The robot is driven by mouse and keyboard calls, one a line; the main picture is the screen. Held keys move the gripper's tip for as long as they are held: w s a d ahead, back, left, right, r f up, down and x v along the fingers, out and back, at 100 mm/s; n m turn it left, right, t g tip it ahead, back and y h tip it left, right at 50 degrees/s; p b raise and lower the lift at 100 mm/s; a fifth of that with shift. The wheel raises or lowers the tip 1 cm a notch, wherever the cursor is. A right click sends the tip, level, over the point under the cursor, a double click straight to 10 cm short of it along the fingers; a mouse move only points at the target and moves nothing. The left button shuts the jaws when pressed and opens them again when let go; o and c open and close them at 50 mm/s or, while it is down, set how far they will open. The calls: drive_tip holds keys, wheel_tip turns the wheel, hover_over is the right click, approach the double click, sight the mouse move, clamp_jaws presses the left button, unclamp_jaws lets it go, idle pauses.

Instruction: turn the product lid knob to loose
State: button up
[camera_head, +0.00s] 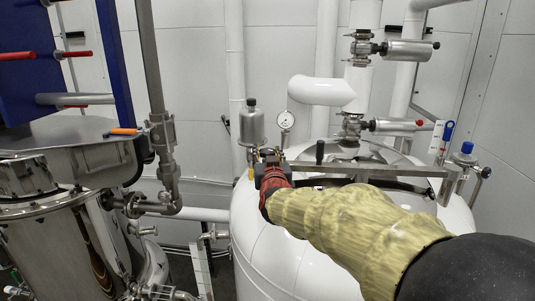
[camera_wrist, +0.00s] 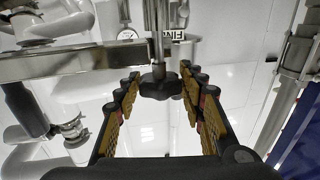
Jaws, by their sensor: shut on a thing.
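The product lid knob is a dark lobed knob (camera_wrist: 160,84) on a steel rod in the wrist view. My gripper (camera_wrist: 160,92) has its yellow-padded fingers on either side of the knob, near their tips, and is shut on it. In the head view my gripper (camera_head: 271,160) is at the left end of the steel bar across the lid of the white tank (camera_head: 290,255). The knob itself is hidden there by my gripper. The knob's turn position cannot be told from these frames.
The steel lid bar (camera_head: 375,168) runs right from my gripper, with a black upright handle (camera_head: 319,151) close by. A pressure gauge (camera_head: 286,120) and a grey canister (camera_head: 251,125) stand behind. A steel tank (camera_head: 60,240) and pipework are at left.

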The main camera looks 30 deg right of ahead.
drive_tip(key=shift+c, duration=1)
drive_tip(key=b, duration=0.3)
drive_tip(key=shift+f+y, duration=0.2)
drive_tip(key=shift+y, duration=0.2)
drive_tip(key=n+t+y+b, duration=0.1)
drive_tip(key=b, duration=0.5)
drive_tip(key=shift+r+n+b, duration=0.15)
drive_tip(key=shift+n+b, duration=0.15)
drive_tip(key=shift+r+y+b, duration=0.15)
drive_tip(key=shift+y+b, duration=0.25)
drive_tip(key=shift+b, duration=0.05)
drive_tip(key=o, duration=1.2)
drive_tip(key=v, duration=1.2)
